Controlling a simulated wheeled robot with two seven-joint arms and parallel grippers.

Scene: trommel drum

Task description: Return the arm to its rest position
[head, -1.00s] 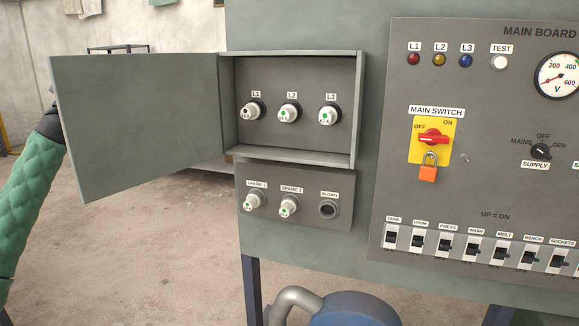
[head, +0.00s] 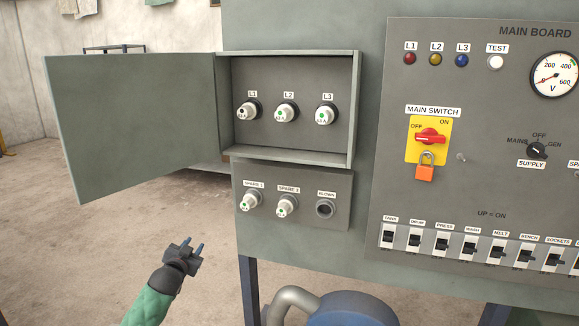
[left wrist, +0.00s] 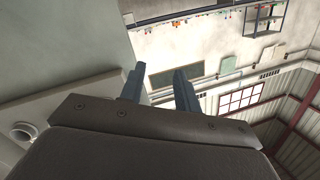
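My left gripper (head: 191,249) is low in the head view, in front of the floor and left of the panel's blue leg. Its two fingers are apart with nothing between them. In the left wrist view its fingers (left wrist: 158,85) are also apart and empty, with the far wall beyond them. The green-sleeved left forearm (head: 149,306) comes in from the bottom edge. The gripper touches nothing in view. My right gripper is in neither view.
The fuse box door (head: 133,127) stands open to the left, above the gripper. The fuse box (head: 290,150) holds L1, L2 and L3 fuses. A spare-fuse plate (head: 270,215) sits below. The main board (head: 480,190) is at right. A blue rounded machine (head: 352,309) stands below. Floor at lower left is clear.

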